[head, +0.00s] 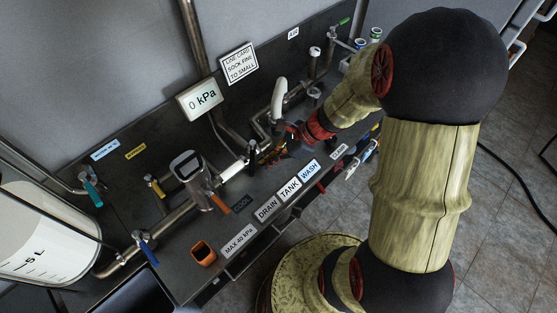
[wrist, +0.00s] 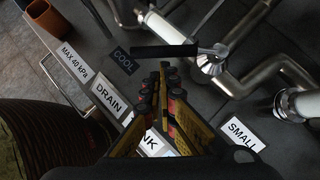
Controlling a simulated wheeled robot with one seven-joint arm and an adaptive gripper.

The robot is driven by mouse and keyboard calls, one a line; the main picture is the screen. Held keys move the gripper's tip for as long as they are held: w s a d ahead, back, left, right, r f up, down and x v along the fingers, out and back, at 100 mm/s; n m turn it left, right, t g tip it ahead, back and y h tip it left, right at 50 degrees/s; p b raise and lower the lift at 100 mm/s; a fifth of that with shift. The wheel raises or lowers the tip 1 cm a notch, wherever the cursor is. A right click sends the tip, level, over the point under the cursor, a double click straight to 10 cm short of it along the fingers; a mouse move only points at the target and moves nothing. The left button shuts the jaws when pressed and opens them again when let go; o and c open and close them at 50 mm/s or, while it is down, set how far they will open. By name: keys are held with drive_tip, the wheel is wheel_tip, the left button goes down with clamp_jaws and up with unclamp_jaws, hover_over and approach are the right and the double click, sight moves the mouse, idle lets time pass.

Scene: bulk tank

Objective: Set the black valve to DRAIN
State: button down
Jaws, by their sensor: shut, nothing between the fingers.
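The black valve handle (wrist: 165,51) lies across the upper middle of the wrist view. It runs left from its metal pivot (wrist: 212,60), its free end near the COOL label (wrist: 125,61). The DRAIN label (wrist: 109,98) is below and left of that end; the TANK label (wrist: 153,145) is partly hidden by my fingers. My gripper (wrist: 158,72) is shut and empty, its fingertips just below the handle in the picture; I cannot tell whether they touch. In the head view my gripper (head: 267,156) is low over the panel, by the pipework, with DRAIN (head: 268,209) to its front.
Pipes and an orange-handled valve (head: 219,203) stand left of my gripper. An orange cup (head: 203,253) sits at the panel's front. A gauge reads 0 kPa (head: 200,98). A milky tank (head: 40,235) is at far left.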

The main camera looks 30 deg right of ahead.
sight(252, 163)
drive_tip(key=shift+w+a, duration=0.15)
drive_tip(key=shift+a, duration=0.15)
drive_tip(key=shift+w+a+f, duration=0.15)
drive_tip(key=shift+w+a, duration=0.05)
drive_tip(key=shift+a, duration=0.7)
